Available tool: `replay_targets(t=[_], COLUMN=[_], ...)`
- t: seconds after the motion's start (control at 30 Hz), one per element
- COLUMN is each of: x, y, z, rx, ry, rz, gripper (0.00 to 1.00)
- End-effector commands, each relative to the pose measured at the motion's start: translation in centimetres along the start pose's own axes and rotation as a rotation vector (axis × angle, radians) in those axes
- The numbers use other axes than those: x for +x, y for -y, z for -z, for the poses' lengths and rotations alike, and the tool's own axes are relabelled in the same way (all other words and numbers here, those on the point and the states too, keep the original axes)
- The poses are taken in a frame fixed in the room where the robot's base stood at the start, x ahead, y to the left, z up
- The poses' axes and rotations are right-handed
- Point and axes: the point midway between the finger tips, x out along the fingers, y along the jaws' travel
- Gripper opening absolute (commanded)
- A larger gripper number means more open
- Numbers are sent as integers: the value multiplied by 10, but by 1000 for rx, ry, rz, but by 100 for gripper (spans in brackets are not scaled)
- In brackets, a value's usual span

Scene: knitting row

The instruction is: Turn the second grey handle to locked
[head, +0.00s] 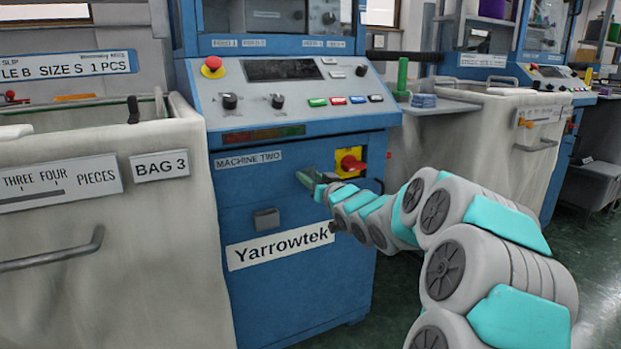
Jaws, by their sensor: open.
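A small dark grey handle (266,219) sits on the blue front of the machine labelled "MACHINE TWO", above the "Yarrowtek" plate. I see no locked or unlocked marking on it. I cannot tell from this view whether it is the second grey handle. My gripper (306,180) is open, in front of the blue panel, up and to the right of the handle and apart from it in the picture. Its greenish fingers point left. My wrist hides part of the panel to the right of the handle, and I see nothing between the fingers.
A red rotary switch on a yellow plate (350,162) is close behind my wrist. A red stop button (212,66) sits on the sloped control panel. A pale cart labelled "BAG 3" (100,290) stands at left, another cart (500,150) at right. Green floor (590,260) is free at right.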

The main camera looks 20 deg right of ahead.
Motion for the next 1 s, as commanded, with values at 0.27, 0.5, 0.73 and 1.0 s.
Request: replay_targets(t=[0.27,0.5,0.73,1.0], x=[-26,-61,-76,-76], y=[-1,-1,1,1], z=[2,1,0,0], rx=[0,0,0,0], ry=[-2,-1,0,0], rz=[-2,-2,2,2], gripper=[47,47,47,47])
